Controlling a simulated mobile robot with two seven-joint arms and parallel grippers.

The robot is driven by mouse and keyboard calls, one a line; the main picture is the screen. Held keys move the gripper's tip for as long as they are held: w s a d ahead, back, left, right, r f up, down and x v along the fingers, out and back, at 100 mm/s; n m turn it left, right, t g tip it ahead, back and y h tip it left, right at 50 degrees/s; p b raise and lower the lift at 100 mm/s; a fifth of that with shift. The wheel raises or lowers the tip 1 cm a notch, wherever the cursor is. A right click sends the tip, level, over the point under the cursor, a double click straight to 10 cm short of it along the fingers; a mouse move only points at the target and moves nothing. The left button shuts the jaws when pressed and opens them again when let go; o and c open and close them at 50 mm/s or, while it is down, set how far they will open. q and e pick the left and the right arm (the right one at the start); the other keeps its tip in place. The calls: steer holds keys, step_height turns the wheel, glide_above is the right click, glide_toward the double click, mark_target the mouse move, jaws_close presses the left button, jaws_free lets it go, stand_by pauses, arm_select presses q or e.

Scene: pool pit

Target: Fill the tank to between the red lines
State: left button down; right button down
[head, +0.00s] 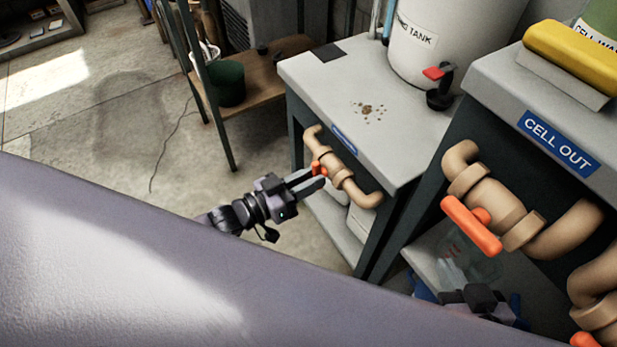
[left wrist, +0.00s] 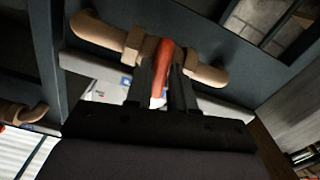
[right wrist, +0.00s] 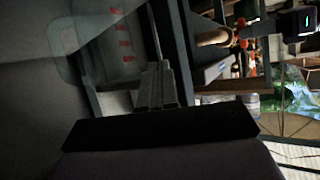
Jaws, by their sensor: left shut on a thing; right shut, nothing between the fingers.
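A white tank (head: 420,50), its label partly reading "TANK", stands on the grey cabinet at the top; no red lines show on its visible side. Below the cabinet top, a beige pipe (head: 362,196) carries a small orange valve handle (head: 316,168). My left gripper (head: 316,178) is shut on this handle, which also shows between its fingers in the left wrist view (left wrist: 164,62). My right gripper (head: 480,297) is low under the right cabinet's pipe; its fingers are shut and empty in the right wrist view (right wrist: 158,85). A clear container with red marks (right wrist: 124,42) is behind them.
A larger beige pipe with an orange handle (head: 472,226) sits under the "CELL OUT" sign (head: 558,142). A red-handled black fitting (head: 439,90) is near the tank's base. A wooden bench (head: 262,88) holds a dark green bucket (head: 229,84). My own arm covers the lower left.

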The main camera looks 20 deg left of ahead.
arm_select(q)
steer(key=m, duration=0.2)
steer(key=shift+m+p, duration=0.3)
steer(key=c, duration=1.1)
jaws_free()
arm_select(e)
steer(key=shift+s+d+f, duration=0.1)
steer(key=shift+s+d, duration=0.1)
steer(key=shift+d, duration=0.15)
arm_select(q)
steer(key=p+v, duration=0.1)
steer(key=v, duration=0.6)
steer(key=shift+s+p, duration=0.1)
steer(key=shift+p, duration=0.25)
arm_select(e)
steer(key=shift+s+d+f+g+h, duration=0.3)
steer(key=shift+d+h, duration=0.2)
steer(key=shift+d, duration=0.1)
